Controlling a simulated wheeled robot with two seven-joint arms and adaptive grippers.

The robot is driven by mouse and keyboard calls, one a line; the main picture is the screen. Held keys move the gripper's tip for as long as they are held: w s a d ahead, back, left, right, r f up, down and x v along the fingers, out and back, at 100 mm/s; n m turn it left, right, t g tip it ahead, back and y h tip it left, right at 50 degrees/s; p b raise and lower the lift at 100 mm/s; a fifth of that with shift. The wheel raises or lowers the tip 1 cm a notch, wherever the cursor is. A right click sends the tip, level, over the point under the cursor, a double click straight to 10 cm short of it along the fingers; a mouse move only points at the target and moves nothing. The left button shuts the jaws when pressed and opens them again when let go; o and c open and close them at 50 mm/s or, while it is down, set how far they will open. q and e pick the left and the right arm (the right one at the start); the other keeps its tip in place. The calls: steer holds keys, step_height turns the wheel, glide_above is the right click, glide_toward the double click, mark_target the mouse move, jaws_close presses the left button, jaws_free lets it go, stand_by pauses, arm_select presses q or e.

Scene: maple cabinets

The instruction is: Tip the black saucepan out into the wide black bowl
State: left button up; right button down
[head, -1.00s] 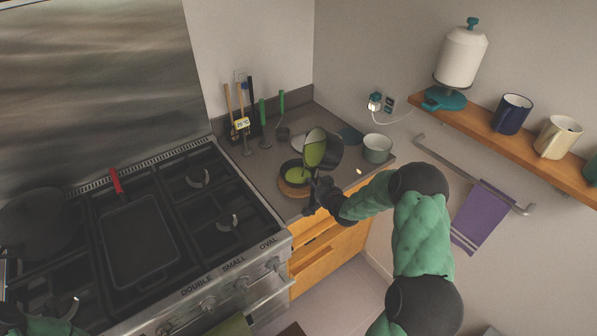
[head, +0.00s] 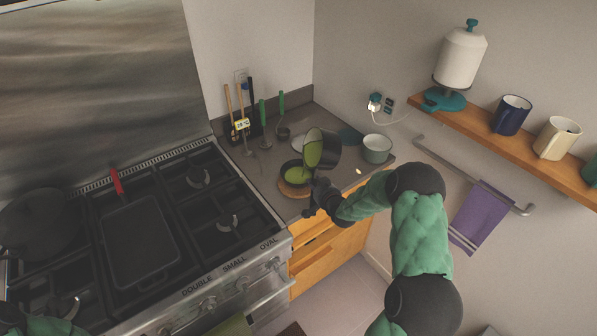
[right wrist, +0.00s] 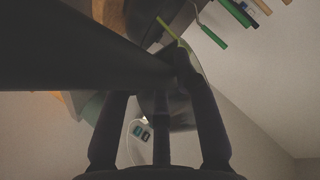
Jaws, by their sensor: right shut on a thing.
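The black saucepan (head: 328,150) is tipped steeply on its side above the counter, its mouth facing left. Green contents (head: 313,152) show inside it, and green reaches down toward the bowl. The wide black bowl (head: 284,170) sits below and left of the pan on a round wooden mat (head: 288,192), with green in it. My right gripper (head: 318,188) is shut on the saucepan's handle, just in front of the bowl. In the right wrist view a dark bar crosses my right gripper (right wrist: 155,85); the bowl is not clear there. My left gripper is out of view.
A grey-green pot (head: 377,150) stands right of the saucepan, near the counter's right edge. Several utensils (head: 250,120) stand behind at the wall. The stove with a red-handled pan (head: 140,240) is at left. A shelf with mugs (head: 511,114) is at upper right.

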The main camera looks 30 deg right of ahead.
steer(key=shift+w+r+n+h+p, duration=0.1)
steer(key=shift+r+n+h+p, duration=0.1)
steer(key=shift+n+h+p, duration=0.1)
steer(key=shift+w+a+n+h+b, duration=0.15)
steer(key=shift+a+n+h+b, duration=0.15)
steer(key=shift+a+n+b, duration=0.3)
stand_by(1.1)
steer(key=shift+a+n+b, duration=0.1)
steer(key=shift+n+b, duration=0.2)
stand_by(0.6)
